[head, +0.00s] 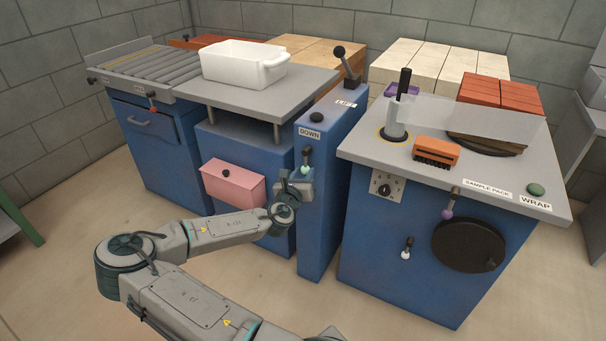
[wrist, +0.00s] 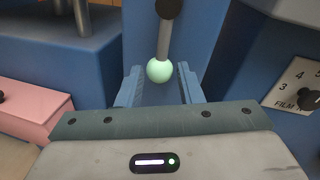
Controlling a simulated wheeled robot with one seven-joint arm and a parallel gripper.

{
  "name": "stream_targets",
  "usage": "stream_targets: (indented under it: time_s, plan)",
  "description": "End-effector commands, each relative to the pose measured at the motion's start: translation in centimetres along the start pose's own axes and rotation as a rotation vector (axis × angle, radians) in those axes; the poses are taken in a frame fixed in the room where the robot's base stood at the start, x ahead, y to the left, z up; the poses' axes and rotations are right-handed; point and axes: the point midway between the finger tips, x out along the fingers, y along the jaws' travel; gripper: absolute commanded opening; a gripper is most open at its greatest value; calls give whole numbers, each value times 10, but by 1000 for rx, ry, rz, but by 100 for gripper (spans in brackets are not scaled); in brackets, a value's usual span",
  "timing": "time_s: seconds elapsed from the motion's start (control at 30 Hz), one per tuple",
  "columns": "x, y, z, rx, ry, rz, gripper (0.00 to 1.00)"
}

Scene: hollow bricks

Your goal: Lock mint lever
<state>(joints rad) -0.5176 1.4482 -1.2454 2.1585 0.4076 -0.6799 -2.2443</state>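The mint lever shows in the wrist view as a pale mint ball knob (wrist: 160,70) on a grey rod that hangs from a dark pivot. In the head view the mint knob (head: 305,170) is on the front of the blue column, below the DOWN label, with its rod pointing down. My gripper (wrist: 159,82) is open, with one blue finger on each side of the knob. The knob appears between or just beyond the fingertips; I cannot tell whether either finger touches it. In the head view my gripper (head: 296,184) is at the column front, just below the knob.
A pink box (head: 232,184) protrudes left of my gripper. The blue wrapping cabinet (head: 375,250) stands to the right, with a purple-knobbed lever (head: 448,212), a white-knobbed lever (head: 406,253) and a dark wheel (head: 468,245). A white tub (head: 243,65) sits on the grey lift table (head: 250,97).

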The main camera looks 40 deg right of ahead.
Motion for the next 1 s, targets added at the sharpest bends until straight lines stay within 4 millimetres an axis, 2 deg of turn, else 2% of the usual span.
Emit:
stream_targets:
  time_s: [0.33,0.47,1.0]
  plan:
    - [0,0,0,2,0,-1,48]
    - [-8,0,1,1,0,0,48]
    - [-102,1,1,-2,-1,2,48]
